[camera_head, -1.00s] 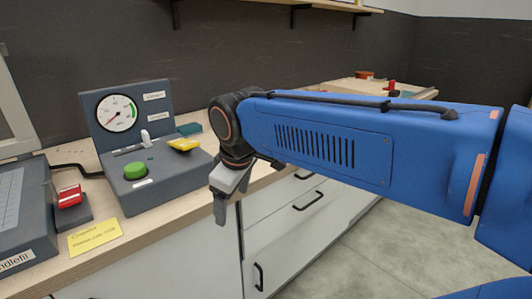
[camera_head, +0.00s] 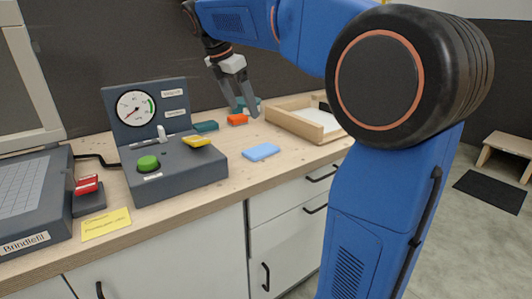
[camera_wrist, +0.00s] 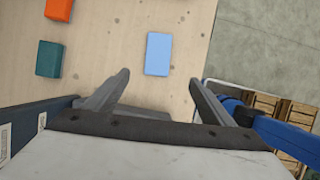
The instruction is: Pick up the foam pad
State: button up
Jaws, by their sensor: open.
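The foam pad looks to be the light blue flat block (camera_head: 261,152) lying on the wooden worktop, right of the gauge console. It also shows in the wrist view (camera_wrist: 158,54), with nothing on it. My gripper (camera_head: 246,112) is open and empty, pointing down above the worktop, behind the pad in the head view. In the wrist view the gap between my fingertips (camera_wrist: 160,82) lines up sideways with the pad, and the fingers are apart from it.
An orange block (camera_head: 237,120) and a teal block (camera_head: 205,126) lie near the pad. A shallow wooden tray (camera_head: 310,130) stands to its right. The grey gauge console (camera_head: 180,172) stands left, beside a yellow note (camera_head: 106,224). Worktop around the pad is clear.

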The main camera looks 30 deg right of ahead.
send_near(260, 150)
jog(key=shift+d+f, duration=0.55)
jog(key=shift+f, duration=0.15)
jog(key=shift+x, duration=3.1)
jog(key=shift+w+a, duration=0.1)
jog(key=shift+a, duration=0.05)
jog(key=c, duration=1.1)
